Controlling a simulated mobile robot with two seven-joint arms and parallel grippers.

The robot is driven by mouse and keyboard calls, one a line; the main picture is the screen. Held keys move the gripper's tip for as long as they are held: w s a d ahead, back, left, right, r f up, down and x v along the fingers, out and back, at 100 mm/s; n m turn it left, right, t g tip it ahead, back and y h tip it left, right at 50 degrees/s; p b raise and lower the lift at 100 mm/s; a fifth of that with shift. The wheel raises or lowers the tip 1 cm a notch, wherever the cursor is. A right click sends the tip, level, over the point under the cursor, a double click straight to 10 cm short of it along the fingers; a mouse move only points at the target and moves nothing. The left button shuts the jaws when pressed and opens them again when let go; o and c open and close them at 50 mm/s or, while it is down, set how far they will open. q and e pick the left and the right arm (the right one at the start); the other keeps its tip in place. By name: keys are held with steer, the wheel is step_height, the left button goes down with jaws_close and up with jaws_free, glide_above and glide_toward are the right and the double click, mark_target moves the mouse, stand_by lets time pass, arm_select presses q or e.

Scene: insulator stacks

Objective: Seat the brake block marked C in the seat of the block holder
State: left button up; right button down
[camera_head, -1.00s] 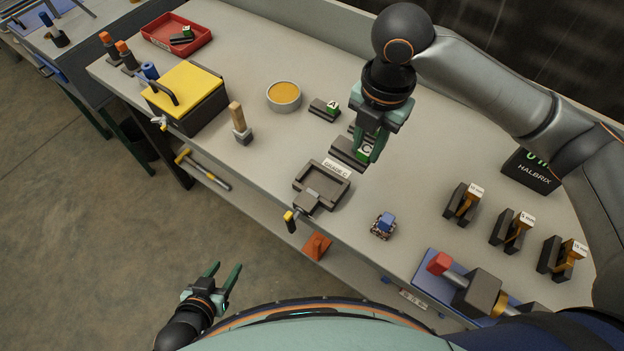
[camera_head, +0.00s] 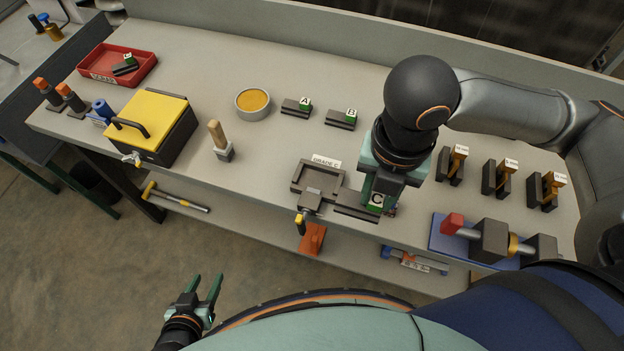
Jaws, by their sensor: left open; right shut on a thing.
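Brake block C (camera_head: 355,208), a dark bar with a green end lettered C, is gripped in my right gripper (camera_head: 378,196), which is shut on it. The block appears just right of the block holder's front right corner, its dark end close to the frame; whether it touches is unclear. The block holder (camera_head: 296,183) is a grey square frame with an empty seat, a clamp with a yellow-tipped handle in front and a "GRADE C" label behind. My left gripper (camera_head: 205,283) is open and empty, in front of the bench, over the floor.
Block A (camera_head: 296,107) and block B (camera_head: 341,119) lie behind the holder. Gauges (camera_head: 498,177) and a blue-based fixture (camera_head: 445,238) are right.

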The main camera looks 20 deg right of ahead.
steer(key=w+a+f, duration=0.1)
steer(key=w+f, duration=0.2)
steer(key=w, duration=0.1)
steer(key=w+a+f, duration=0.1)
steer(key=w+f, duration=0.2)
steer(key=w, duration=0.1)
steer(key=w+f+b, duration=0.1)
steer(key=w+f, duration=0.2)
steer(key=w, duration=0.2)
steer(key=shift+a+f, duration=0.15)
steer(key=shift+a, duration=0.25)
steer(key=shift+f, duration=0.2)
steer(key=shift+w+f, duration=0.2)
steer(key=shift+f, duration=1.45)
steer(key=shift+f, duration=0.1)
steer(key=c, duration=0.7)
jaws_free()
steer(key=shift+f, duration=0.1)
steer(key=shift+o, duration=0.2)
